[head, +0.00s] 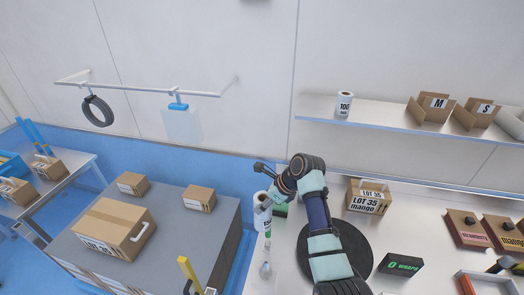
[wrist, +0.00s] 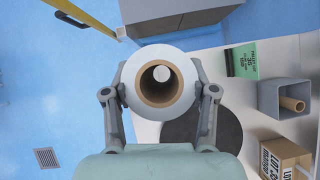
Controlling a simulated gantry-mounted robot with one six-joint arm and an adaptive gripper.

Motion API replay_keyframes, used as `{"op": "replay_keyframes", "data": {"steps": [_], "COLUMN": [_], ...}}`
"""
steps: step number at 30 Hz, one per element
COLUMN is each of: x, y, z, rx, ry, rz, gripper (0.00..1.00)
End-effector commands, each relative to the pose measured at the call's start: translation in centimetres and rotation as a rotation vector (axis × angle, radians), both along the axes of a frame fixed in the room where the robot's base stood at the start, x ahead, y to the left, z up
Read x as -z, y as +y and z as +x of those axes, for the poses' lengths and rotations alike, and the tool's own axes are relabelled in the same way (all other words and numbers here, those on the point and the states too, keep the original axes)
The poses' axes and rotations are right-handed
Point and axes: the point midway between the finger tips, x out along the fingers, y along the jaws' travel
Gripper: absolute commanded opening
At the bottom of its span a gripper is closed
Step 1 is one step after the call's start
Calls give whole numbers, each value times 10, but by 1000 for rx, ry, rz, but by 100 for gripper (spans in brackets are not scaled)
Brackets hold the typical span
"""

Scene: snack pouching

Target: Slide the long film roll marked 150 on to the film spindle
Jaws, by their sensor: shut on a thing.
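The long white film roll (head: 262,199) is held upright in my gripper (head: 268,203), over the left edge of the white bench. Its dark marking is partly covered and hard to read. In the wrist view, the roll (wrist: 134,67) shows end-on, with a brown cardboard core and my gripper's fingers (wrist: 160,92) shut on both its sides. A small pale disc (wrist: 162,73) shows through the core; I cannot tell whether it is the spindle's tip. In the head view, a slim pale piece (head: 266,268) stands below the roll; it is too small to identify surely as the film spindle.
A shorter roll marked 100 (head: 344,104) stands on the wall shelf (head: 390,118) by open cartons. A LOT 35 mango carton (head: 368,197) and a dark wraps box (head: 403,264) stand on the bench. A yellow post (head: 189,272) rises at left. A grey bin (wrist: 270,98) holds a brown tube.

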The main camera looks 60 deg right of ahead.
Motion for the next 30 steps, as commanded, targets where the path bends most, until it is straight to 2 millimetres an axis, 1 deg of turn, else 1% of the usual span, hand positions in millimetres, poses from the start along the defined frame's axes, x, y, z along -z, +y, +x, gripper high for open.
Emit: {"op": "replay_keyframes", "data": {"steps": [1, 3, 6, 9, 14, 29, 30], "x": [15, 38, 62, 75, 82, 79, 82], "y": [12, 27, 45, 56, 61, 61, 61], "z": [-7, -17, -29, -37, -41, -41, -41], "rx": [17, 39, 64, 79, 87, 90, 90], "ry": [2, 2, 3, 3, 2, 3, 4], "rz": [3, 0, -4, -7, -9, -5, -5], "gripper": [0, 0, 0, 0, 0, 0, 0]}}
